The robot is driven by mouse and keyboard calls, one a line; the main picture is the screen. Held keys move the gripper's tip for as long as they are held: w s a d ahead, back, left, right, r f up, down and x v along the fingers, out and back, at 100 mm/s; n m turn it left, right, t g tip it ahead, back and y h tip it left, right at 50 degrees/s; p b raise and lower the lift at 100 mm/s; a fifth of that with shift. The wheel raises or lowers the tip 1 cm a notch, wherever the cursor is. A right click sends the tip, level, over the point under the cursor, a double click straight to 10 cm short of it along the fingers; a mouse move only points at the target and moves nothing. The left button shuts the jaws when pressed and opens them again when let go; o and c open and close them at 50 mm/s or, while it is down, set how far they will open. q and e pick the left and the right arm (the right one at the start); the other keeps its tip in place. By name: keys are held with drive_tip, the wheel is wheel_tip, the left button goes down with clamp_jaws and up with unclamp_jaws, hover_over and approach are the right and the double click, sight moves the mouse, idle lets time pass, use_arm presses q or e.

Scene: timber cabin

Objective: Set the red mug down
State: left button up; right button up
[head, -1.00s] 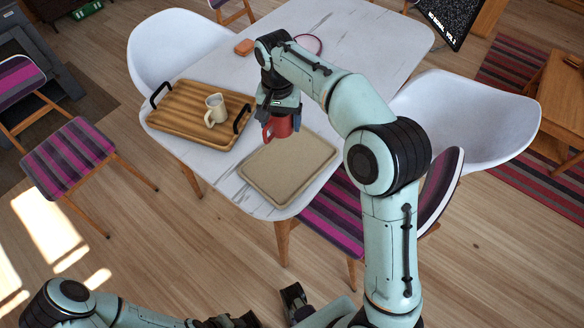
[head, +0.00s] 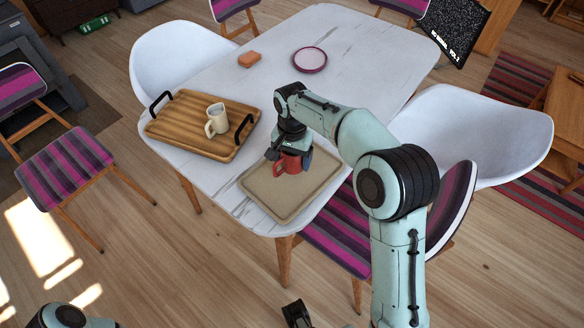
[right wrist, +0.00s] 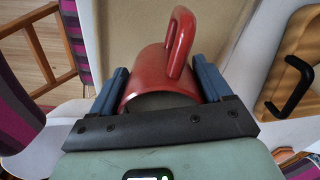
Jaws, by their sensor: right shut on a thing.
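The red mug (head: 290,165) is upright between the fingers of my right gripper (head: 290,156). It is over the upper part of the beige tray (head: 262,193), at or just above its surface; I cannot tell if it touches. In the right wrist view the red mug (right wrist: 146,92) sits between the blue finger pads of my right gripper (right wrist: 160,88), its handle pointing away, with the beige tray (right wrist: 235,25) behind it. A dark part at the bottom edge, probably my left gripper (head: 297,313), shows only partly and its fingers are unclear.
A wooden tray (head: 185,133) with black handles holds a cream mug (head: 216,121) to the left. White chairs stand beside the table.

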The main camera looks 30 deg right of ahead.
sight(292, 168)
drive_tip(key=shift+f+b, duration=0.35)
drive_tip(key=shift+f, duration=1.8)
drive_tip(key=shift+f, duration=0.1)
drive_tip(key=o, duration=1.1)
wheel_tip(292, 168, up, 12)
drive_tip(key=shift+r+p, duration=0.15)
drive_tip(key=shift+p, duration=1)
